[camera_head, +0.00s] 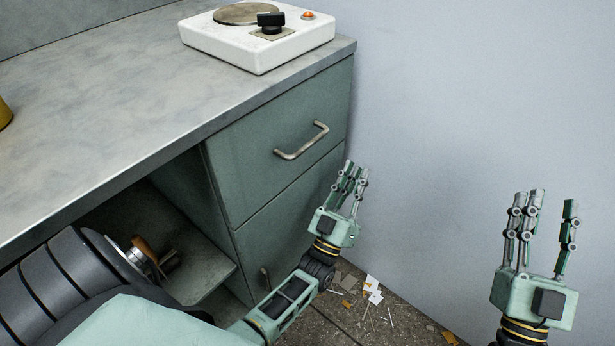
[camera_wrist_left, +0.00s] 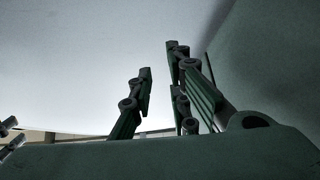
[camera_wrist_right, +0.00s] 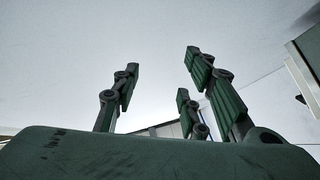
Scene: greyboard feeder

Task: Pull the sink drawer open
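The green drawer (camera_head: 258,178) under the counter is shut, its front flush with the cabinet. Its metal bar handle (camera_head: 303,143) is bare, with nothing gripping it. My left gripper (camera_head: 352,172) is just right of and below the handle, apart from it, fingers pointing up. Its fingers (camera_wrist_left: 160,85) stand spread and empty in the left wrist view. My right gripper (camera_head: 543,205) is far to the right in front of the wall, fingers up and apart. It is also empty in the right wrist view (camera_wrist_right: 160,85).
A white hot plate (camera_head: 230,45) with a black knob sits on the grey counter (camera_head: 110,85). A lower green front (camera_head: 285,235) is partly hidden by my left arm. An open shelf (camera_head: 200,275) is at left. The pale wall (camera_head: 450,110) stands at right; paper scraps (camera_head: 374,290) litter the floor.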

